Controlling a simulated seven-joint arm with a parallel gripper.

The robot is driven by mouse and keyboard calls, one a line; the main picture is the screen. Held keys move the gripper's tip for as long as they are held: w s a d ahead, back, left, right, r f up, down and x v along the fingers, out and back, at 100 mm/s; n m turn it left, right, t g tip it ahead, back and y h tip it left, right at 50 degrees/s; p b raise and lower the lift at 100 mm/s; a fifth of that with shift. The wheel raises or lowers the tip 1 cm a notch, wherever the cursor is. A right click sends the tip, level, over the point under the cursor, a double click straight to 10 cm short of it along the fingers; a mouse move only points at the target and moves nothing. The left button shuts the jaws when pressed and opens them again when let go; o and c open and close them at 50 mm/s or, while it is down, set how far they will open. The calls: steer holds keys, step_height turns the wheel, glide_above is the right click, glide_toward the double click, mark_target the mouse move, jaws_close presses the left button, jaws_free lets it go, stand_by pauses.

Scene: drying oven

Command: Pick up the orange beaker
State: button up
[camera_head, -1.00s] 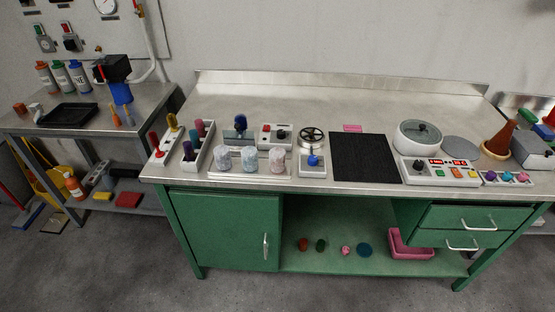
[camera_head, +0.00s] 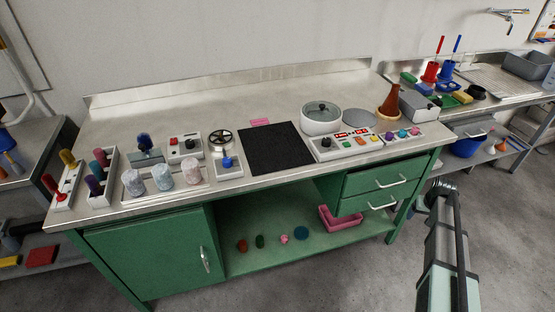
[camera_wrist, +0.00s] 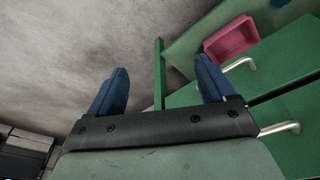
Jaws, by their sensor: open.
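I see no vessel that is clearly an orange beaker. The closest in colour is an orange-brown, cone-shaped vessel (camera_head: 389,104) standing upright at the right end of the steel bench top (camera_head: 190,107) in the head view. My gripper (camera_wrist: 160,78) shows in the wrist view with its two blue fingers wide apart and nothing between them. It is in front of the green drawers, away from the cone-shaped vessel. My arm comes up from the lower right in the head view.
A lidded round pot (camera_head: 321,119), a button panel (camera_head: 352,143) and a grey box (camera_head: 418,104) stand near the cone-shaped vessel. Green drawers (camera_head: 385,176) with metal handles and a pink bin (camera_head: 341,218) are below. Open floor lies in front.

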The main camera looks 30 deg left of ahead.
steer(key=w+a+r+n+t, duration=0.1)
steer(key=w+a+r+t, duration=0.1)
steer(key=w+r, duration=0.7)
steer(key=w+a+r+t, duration=0.15)
steer(key=w+r, duration=0.45)
steer(key=r, duration=0.7)
steer(key=a+r+n+y, duration=0.1)
steer(key=a+r+n, duration=0.1)
steer(key=a+r, duration=0.75)
steer(key=a+r+n+y, duration=0.15)
steer(key=a+r, duration=0.45)
steer(key=a, duration=0.7)
steer(key=s+a+n+g, duration=0.1)
steer(key=s+a+n, duration=0.1)
steer(key=s+a, duration=0.45)
steer(key=s+a+n+g, duration=0.15)
steer(key=s+a, duration=0.25)
steer(key=a, duration=0.6)
steer(key=n+g+h, duration=0.3)
steer(key=n, duration=0.5)
glide_above(189, 163)
steer(key=f, duration=0.8)
steer(key=shift+w, duration=0.3)
steer(key=shift+s+f, duration=0.2)
steer(key=shift+f, duration=2.3)
